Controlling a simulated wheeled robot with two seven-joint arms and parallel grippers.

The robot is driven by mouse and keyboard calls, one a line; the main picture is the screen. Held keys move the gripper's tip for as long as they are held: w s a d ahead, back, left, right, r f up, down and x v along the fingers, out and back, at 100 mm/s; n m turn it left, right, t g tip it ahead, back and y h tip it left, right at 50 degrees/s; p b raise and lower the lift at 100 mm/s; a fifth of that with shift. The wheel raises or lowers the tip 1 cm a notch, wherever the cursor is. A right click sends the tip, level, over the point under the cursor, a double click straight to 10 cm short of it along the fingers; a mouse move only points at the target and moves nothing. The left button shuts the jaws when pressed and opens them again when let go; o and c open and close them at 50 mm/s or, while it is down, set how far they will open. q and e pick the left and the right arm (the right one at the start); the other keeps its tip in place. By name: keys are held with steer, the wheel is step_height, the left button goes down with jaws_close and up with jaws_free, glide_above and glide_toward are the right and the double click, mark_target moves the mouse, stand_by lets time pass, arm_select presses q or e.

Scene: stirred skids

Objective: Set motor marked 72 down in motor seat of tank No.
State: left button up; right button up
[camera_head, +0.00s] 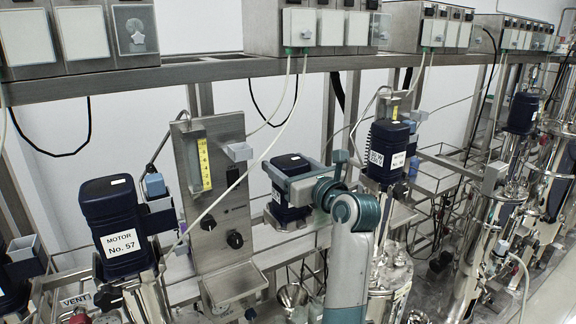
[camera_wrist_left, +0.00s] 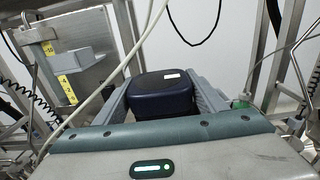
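A dark blue motor (camera_head: 290,162) with a small white label on top stands upright between the fingers of my left gripper (camera_head: 292,184). Its number is not readable. In the left wrist view the motor (camera_wrist_left: 162,92) fills the space between the two grey fingers (camera_wrist_left: 162,100), which appear to press on its sides. It hangs or rests just right of a steel panel; its underside is partly hidden, so I cannot tell if it touches anything. No tank number or empty motor seat is clearly readable. My right gripper is not in view.
Motor No. 57 (camera_head: 115,225) sits on a skid at left. Another labelled motor (camera_head: 388,150) stands right of my gripper, close to my arm. The steel panel (camera_head: 212,180) with a yellow gauge stands at left. Thin hoses and a cable cross nearby. A rail (camera_head: 250,68) spans above.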

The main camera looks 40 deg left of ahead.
arm_select(q)
steer(key=c, duration=1)
steer(key=shift+r, duration=0.15)
steer(key=shift+c, duration=1.4)
steer(key=shift+w, duration=0.1)
steer(key=shift+r+p, duration=0.3)
steer(key=shift+r, duration=0.3)
steer(key=shift+r+p, duration=0.75)
steer(key=shift+r, duration=0.5)
steer(key=shift+f, duration=0.1)
